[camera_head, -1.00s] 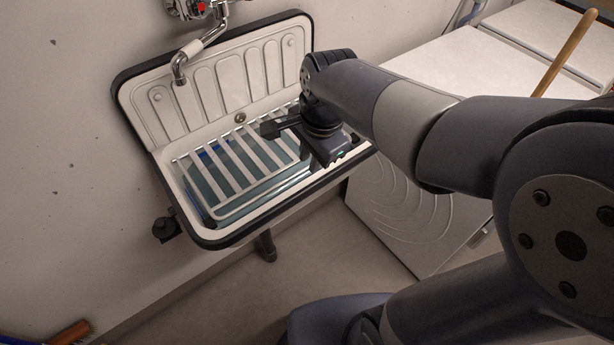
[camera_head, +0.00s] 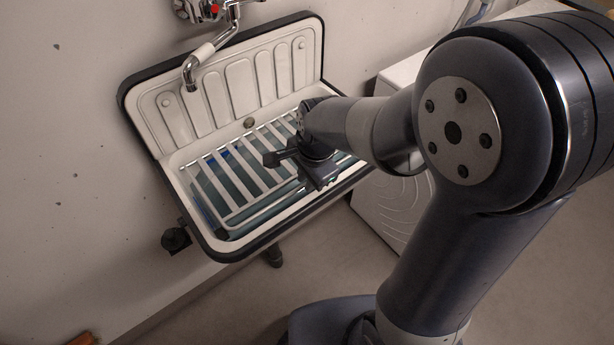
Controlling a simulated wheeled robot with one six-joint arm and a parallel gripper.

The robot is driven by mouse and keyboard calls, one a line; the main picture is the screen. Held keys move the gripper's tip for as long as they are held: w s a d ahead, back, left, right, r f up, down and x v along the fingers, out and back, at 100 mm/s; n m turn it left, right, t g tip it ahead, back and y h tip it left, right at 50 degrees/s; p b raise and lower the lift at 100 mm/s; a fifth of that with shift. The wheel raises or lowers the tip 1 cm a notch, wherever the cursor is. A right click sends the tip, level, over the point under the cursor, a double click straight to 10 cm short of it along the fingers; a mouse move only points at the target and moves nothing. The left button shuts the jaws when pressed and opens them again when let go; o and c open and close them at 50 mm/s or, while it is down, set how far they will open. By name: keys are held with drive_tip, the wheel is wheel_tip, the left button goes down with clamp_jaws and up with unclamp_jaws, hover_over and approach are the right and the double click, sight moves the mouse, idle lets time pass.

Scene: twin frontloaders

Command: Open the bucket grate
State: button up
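The bucket grate (camera_head: 262,202), a frame of white bars, lies across the basin of the white wall sink (camera_head: 187,118) with the dark rim. It looks flat or nearly flat. Something blue-teal shows below its bars. My gripper (camera_head: 298,164) is over the right part of the grate, with one dark finger-like part pointing left above the bars.
A chrome tap (camera_head: 205,52) with a red mark is on the wall above the sink's left half. A white front-loading machine (camera_head: 385,210) stands right of the sink, partly behind my arm. The floor in front of the sink is clear.

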clamp_jaws()
drive_tip(key=shift+r, duration=0.15)
